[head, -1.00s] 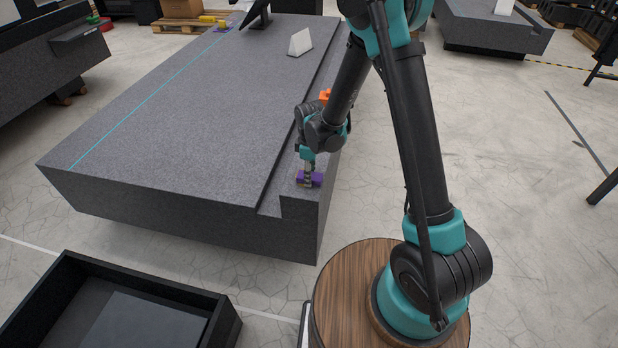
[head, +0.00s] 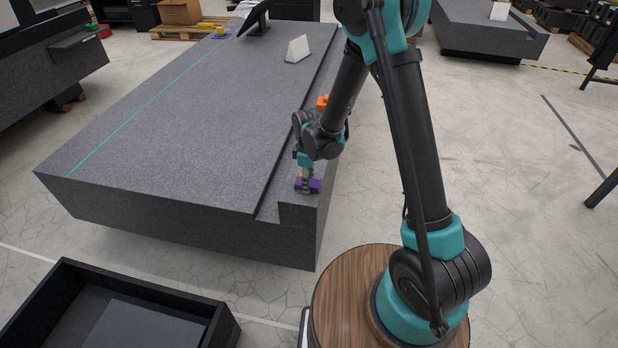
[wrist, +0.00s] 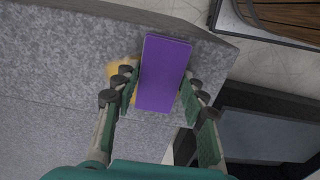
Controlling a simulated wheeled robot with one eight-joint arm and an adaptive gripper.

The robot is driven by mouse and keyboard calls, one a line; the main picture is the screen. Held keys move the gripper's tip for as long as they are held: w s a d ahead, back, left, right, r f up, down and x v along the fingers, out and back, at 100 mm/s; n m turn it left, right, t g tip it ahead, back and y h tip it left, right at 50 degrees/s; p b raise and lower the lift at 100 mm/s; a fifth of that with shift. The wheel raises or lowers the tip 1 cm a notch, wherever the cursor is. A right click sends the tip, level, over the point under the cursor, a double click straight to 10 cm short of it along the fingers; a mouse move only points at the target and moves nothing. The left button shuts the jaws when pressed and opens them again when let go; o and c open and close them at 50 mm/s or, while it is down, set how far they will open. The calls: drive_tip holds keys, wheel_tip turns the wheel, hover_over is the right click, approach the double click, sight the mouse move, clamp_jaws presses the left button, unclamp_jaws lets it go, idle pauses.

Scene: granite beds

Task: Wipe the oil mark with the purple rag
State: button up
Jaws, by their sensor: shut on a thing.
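My gripper (head: 306,179) is shut on the purple rag (head: 316,185), a flat folded block. In the wrist view the purple rag (wrist: 164,73) lies between the fingers, low at the granite ledge. The oil mark (wrist: 118,72) shows as a yellow-orange stain on the grey granite, just left of the rag. The rag and the fingers hide part of it, so its full extent cannot be told. In the head view the mark is not clearly seen. Whether the rag presses on the stone cannot be told for sure.
An orange object (head: 322,102) stands on the ledge behind my wrist. A white wedge (head: 298,49) and a dark screen (head: 254,18) are farther back. A black open bin (head: 215,328) stands at front left.

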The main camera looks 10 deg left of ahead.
drive_tip(key=shift+s+f, duration=0.1)
drive_tip(key=shift+s, duration=0.8)
clamp_jaws()
drive_tip(key=shift+w+d, duration=0.15)
drive_tip(key=shift+w, duration=2.5)
drive_tip(key=shift+s+a+r, duration=0.1)
drive_tip(key=shift+s+a, duration=0.05)
drive_tip(key=shift+s, duration=1.15)
drive_tip(key=shift+s+a+r, duration=0.1)
drive_tip(key=shift+s, duration=1.15)
drive_tip(key=shift+r, duration=0.1)
drive_tip(key=shift+r, duration=0.85)
drive_tip(key=shift+w, duration=0.1)
